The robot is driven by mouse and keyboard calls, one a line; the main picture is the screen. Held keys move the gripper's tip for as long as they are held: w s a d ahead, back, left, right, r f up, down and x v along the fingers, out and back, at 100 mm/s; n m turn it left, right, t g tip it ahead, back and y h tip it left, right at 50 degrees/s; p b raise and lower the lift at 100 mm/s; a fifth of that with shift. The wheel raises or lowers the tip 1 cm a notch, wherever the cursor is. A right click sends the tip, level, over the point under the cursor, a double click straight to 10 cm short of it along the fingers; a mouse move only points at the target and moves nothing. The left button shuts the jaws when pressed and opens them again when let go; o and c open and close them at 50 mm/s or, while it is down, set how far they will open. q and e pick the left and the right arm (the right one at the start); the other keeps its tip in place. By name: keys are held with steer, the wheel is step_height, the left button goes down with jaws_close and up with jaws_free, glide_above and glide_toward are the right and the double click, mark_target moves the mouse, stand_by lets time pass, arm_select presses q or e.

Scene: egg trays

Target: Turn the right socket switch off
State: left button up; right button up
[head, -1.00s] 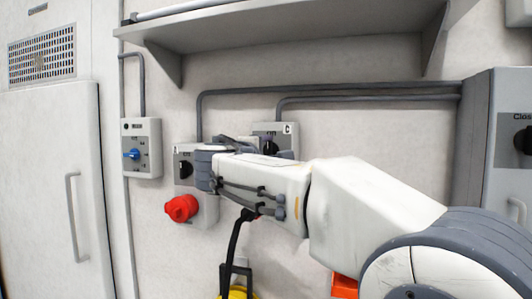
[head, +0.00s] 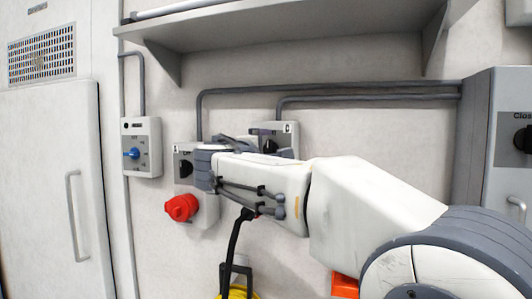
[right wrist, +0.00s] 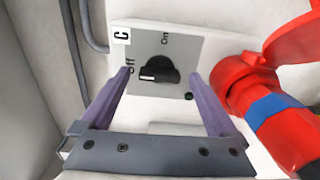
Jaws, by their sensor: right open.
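The right socket (head: 285,130) is a grey wall box, partly hidden behind my right arm in the head view. In the right wrist view its plate (right wrist: 190,52) carries a "C" label, "On" at the top and "Off" at the left. Its black switch knob (right wrist: 163,69) has a white mark at its left end, on the side of "Off". My right gripper (right wrist: 158,74) is open, with one purple finger on each side of the knob. I cannot tell whether either finger touches it. My left gripper is not in view.
A red plug with a blue band (right wrist: 265,105) sits beside the right finger. The left socket (head: 205,215) with a red plug (head: 181,208) and a box with a blue knob (head: 131,153) are further left. A shelf (head: 285,40) hangs above.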

steer(key=b+v, duration=0.2)
steer(key=v, duration=0.8)
steer(key=shift+s, duration=0.2)
